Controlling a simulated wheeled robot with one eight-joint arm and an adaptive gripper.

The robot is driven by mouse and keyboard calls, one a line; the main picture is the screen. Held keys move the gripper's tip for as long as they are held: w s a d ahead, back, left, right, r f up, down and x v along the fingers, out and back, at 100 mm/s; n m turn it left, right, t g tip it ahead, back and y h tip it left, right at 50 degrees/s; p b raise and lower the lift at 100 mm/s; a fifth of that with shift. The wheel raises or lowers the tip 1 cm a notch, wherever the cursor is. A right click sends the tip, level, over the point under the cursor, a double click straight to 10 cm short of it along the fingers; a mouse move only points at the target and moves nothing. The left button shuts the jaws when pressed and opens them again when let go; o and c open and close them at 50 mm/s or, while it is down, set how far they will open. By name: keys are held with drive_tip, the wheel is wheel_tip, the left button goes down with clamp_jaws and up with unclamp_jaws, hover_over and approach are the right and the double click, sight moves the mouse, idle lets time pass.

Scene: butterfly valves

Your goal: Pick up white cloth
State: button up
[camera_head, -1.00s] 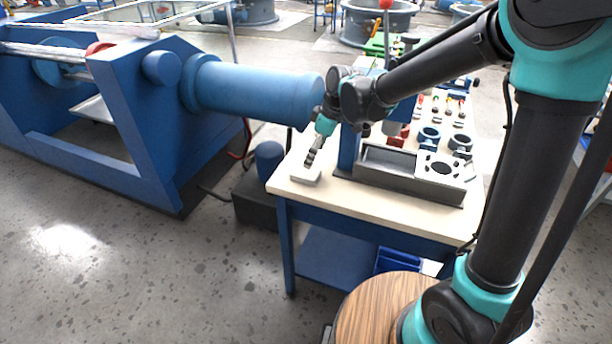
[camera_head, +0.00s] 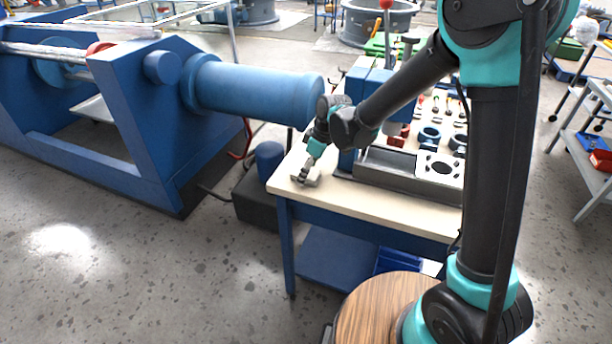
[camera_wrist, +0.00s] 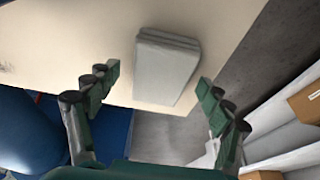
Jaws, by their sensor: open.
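The white cloth (camera_wrist: 166,64) is a folded pale block lying flat on the cream tabletop near its edge. In the wrist view it lies ahead of my open fingers, a little right of the middle between them. In the head view the cloth (camera_head: 312,178) shows at the table's near left corner, partly hidden by my gripper (camera_head: 302,180). In the wrist view my gripper (camera_wrist: 158,82) is open and empty, its two fingers wide apart on either side of the cloth's near end. I cannot tell whether the fingers touch the table.
A grey tray (camera_head: 385,168) and a blue upright stand right of the cloth on the workbench (camera_head: 400,212). Several tools and rings lie farther back. A large blue machine cylinder (camera_head: 255,92) reaches close to the bench's left side. Bare floor lies at the front left.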

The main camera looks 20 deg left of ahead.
drive_tip(key=shift+f, duration=0.25)
idle(0.4)
drive_tip(key=c, duration=1.2)
